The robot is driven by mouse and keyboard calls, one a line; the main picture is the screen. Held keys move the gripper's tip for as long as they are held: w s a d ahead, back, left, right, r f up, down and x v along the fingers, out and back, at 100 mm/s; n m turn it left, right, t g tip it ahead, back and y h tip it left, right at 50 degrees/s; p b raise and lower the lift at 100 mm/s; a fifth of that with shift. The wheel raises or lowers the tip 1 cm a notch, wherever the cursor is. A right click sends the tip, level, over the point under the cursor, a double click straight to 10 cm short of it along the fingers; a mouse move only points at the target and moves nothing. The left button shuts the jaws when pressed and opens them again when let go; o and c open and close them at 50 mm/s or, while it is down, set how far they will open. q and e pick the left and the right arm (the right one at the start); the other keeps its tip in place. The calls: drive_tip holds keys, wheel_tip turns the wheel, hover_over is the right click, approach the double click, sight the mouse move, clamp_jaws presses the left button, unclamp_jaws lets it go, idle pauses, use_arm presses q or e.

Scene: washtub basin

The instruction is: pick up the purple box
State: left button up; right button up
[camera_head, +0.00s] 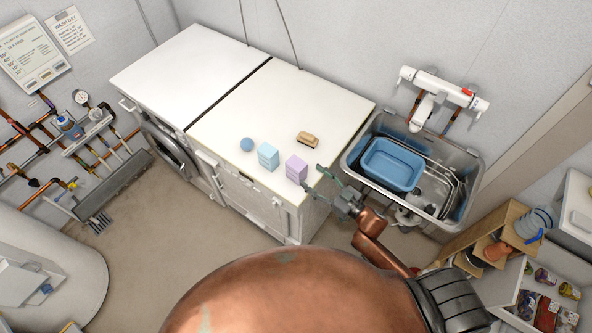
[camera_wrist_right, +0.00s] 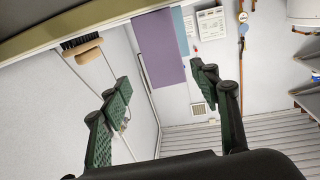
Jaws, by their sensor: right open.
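The purple box (camera_head: 296,169) stands upright on the white worktop near its front right corner, in the head view. It also shows at the top middle of the right wrist view (camera_wrist_right: 161,48), beyond and between the fingers. My right gripper (camera_head: 313,178) is open and empty, just to the right of the box. Its two green-padded fingers (camera_wrist_right: 158,84) are spread apart in the wrist view. I cannot tell whether a fingertip touches the box. My left gripper is not in view.
A light blue box (camera_head: 268,156) stands close left of the purple box, with a blue ball (camera_head: 247,144) farther left. A wooden brush (camera_head: 308,139) lies behind. A sink (camera_head: 468,158) holding a blue basin (camera_head: 391,165) is to the right. The worktop's back is clear.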

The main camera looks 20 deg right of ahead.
sight(296, 167)
drive_tip(key=shift+w+a+r, duration=0.1)
drive_tip(key=shift+w+a, duration=0.1)
drive_tip(key=shift+a, duration=0.1)
drive_tip(key=p+x, duration=0.1)
drive_tip(key=x, duration=0.6)
drive_tip(key=shift+a, duration=0.3)
drive_tip(key=shift+s, duration=0.1)
drive_tip(key=shift+c, duration=0.7)
drive_tip(key=c, duration=1.2)
drive_tip(key=shift+r, duration=0.1)
